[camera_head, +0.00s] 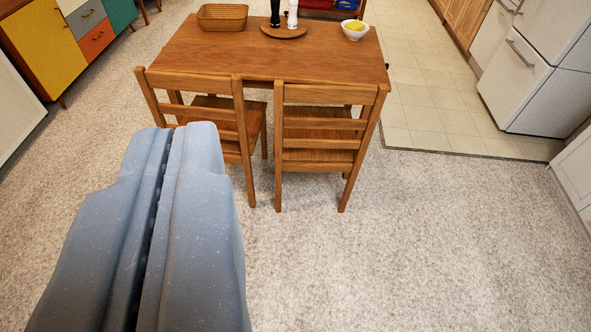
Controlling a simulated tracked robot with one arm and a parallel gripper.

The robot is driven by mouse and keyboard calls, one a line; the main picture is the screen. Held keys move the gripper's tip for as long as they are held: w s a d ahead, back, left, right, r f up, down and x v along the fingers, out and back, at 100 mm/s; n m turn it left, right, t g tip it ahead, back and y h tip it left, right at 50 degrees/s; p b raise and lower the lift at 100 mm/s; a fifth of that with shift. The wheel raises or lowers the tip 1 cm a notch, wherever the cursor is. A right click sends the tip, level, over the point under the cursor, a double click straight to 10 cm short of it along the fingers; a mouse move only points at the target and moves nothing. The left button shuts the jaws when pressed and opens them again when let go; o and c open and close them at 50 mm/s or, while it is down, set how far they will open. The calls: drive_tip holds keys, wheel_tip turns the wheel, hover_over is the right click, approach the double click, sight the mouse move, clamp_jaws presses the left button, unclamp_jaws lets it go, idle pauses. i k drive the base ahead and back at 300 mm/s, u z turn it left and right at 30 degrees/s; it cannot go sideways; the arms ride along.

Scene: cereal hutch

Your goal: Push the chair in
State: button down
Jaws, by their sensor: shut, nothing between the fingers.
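Two wooden chairs with slatted backs stand side by side at the near long side of a wooden table (270,62). The left chair (195,83) has its seat partly under the table edge, and its lower left part is hidden behind my gripper. The right chair (325,95) has its back toward me, and its seat reaches toward the table. My gripper (185,127) is shut and empty, in the lower left of the view. Its tip overlaps the left chair's lower part in the picture; I cannot tell whether they touch.
A colourful cabinet (55,50) stands left, a white fridge (520,85) right. The carpet (430,240) front right is clear.

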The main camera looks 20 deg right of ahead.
sight(315, 134)
drive_tip(key=z, duration=0.1)
drive_tip(key=i, duration=1)
drive_tip(key=u, duration=0.1)
